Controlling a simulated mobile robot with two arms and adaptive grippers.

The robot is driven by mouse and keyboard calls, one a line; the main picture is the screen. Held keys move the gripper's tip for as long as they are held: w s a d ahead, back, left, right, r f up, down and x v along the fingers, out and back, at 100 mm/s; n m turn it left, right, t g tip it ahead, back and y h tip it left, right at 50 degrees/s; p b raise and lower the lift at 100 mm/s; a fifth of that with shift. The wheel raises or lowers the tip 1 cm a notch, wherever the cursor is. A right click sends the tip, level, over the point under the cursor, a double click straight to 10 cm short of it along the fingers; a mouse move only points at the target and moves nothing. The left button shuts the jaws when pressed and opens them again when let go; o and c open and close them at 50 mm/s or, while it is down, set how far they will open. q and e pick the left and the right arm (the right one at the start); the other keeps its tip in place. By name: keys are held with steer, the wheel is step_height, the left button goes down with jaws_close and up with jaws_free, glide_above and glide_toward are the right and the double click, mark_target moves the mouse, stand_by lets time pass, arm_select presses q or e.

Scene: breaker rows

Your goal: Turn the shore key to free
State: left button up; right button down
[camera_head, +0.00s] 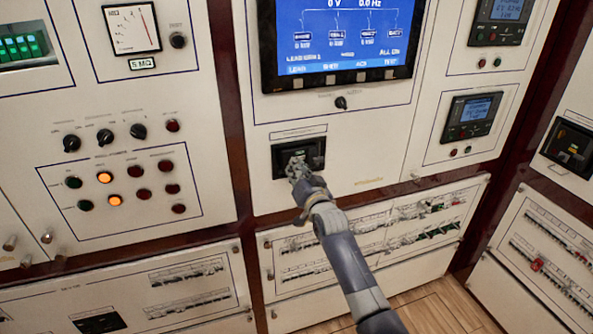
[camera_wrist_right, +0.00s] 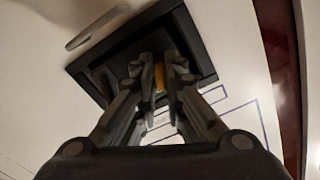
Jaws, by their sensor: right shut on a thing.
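My right gripper (camera_head: 297,170) reaches a black recessed unit (camera_head: 316,146) on the middle cabinet front, below the big screen. In the right wrist view my right gripper (camera_wrist_right: 158,78) is shut, with its fingers on either side of a small yellow piece (camera_wrist_right: 160,76) inside the black frame (camera_wrist_right: 199,48). This piece looks like the shore key; the fingers hide most of it, and I cannot read its position. The label above the unit is too small to read. My left gripper is not in view.
A similar black unit (camera_head: 568,142) sits on the right cabinet. Above the gripper are a small black knob (camera_head: 340,102) and the blue screen (camera_head: 338,38). Breaker rows (camera_head: 375,232) lie below my right arm. Knobs and lamps (camera_head: 115,200) fill the left cabinet.

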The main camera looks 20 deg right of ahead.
steer(key=n, duration=0.5)
steer(key=shift+f, duration=0.1)
steer(key=shift+n, duration=0.3)
stand_by(0.4)
steer(key=c, duration=1.7)
jaws_free()
steer(key=s, duration=1.2)
steer(key=shift+d, duration=0.2)
